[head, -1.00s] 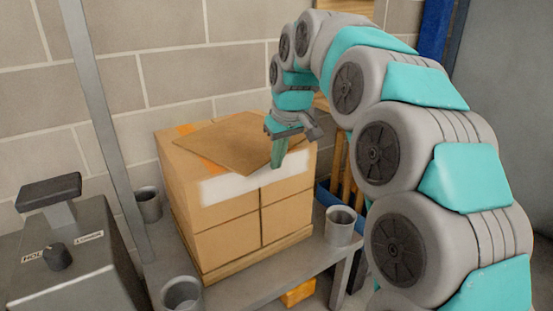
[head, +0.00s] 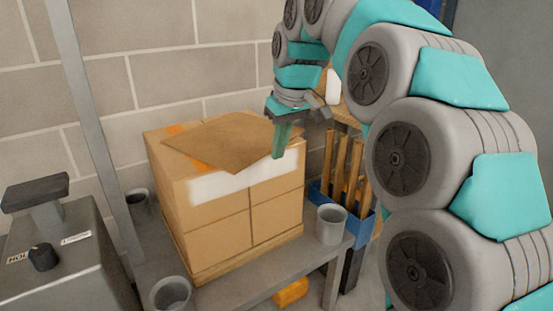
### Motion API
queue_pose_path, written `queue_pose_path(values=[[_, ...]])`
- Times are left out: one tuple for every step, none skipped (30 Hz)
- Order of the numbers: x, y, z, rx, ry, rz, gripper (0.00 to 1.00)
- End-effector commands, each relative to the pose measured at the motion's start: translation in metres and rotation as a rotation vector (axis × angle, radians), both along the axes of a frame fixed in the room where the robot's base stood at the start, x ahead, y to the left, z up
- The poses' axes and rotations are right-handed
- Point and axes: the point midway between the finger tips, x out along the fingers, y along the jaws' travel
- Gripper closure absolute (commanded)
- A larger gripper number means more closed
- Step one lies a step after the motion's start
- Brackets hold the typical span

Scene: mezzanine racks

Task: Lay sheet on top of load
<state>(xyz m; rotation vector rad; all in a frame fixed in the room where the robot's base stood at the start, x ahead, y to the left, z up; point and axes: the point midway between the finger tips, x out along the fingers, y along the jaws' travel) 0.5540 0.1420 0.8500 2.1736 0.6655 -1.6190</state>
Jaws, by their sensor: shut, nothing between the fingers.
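A brown sheet (head: 222,141) lies on top of the load (head: 222,215), a stack of taped cartons on a wooden pallet. The sheet sits askew, turned against the load's edges, with one corner reaching toward the front right edge. Parts of the load's top, with orange tape, and the white band around its upper sides show beside it. My gripper (head: 282,148) is shut and empty, pointing down at the right side of the load's top, close to the sheet's right corner. I cannot tell whether its tips touch the sheet or load.
The load stands on a grey table (head: 300,262) with grey cups (head: 331,224) at its corners. A grey control box (head: 60,255) and a metal post (head: 90,110) stand at left. A blue bin (head: 350,212) with wooden pieces is at right. A block wall is behind.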

Motion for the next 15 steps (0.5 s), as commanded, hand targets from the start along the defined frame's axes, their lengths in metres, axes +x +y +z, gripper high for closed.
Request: queue_pose_path(values=[[-0.001, -0.001, 0.007, 0.001, -0.002, -0.001, 1.00], [-0.001, -0.002, 0.012, 0.001, -0.004, -0.002, 1.00], [-0.002, -0.003, 0.018, 0.002, -0.006, -0.002, 1.00], [-0.004, -0.004, 0.022, 0.001, -0.005, -0.002, 1.00], [-0.005, -0.004, 0.025, 0.001, -0.003, 0.000, 1.00], [-0.006, -0.005, 0.029, 0.001, -0.003, 0.000, 1.00], [-0.007, -0.006, 0.032, 0.001, -0.003, -0.001, 1.00], [-0.007, -0.006, 0.035, 0.001, -0.004, -0.002, 1.00], [-0.008, -0.007, 0.039, 0.001, -0.004, -0.002, 1.00], [-0.009, -0.007, 0.041, 0.002, -0.004, -0.001, 1.00], [-0.010, -0.008, 0.043, 0.001, -0.003, -0.001, 1.00], [-0.010, -0.008, 0.045, 0.001, -0.002, -0.001, 1.00], [-0.011, -0.008, 0.046, 0.001, -0.002, -0.001, 1.00], [-0.011, -0.008, 0.046, 0.000, -0.002, 0.000, 1.00], [-0.012, -0.008, 0.047, 0.000, -0.001, 0.000, 1.00]])
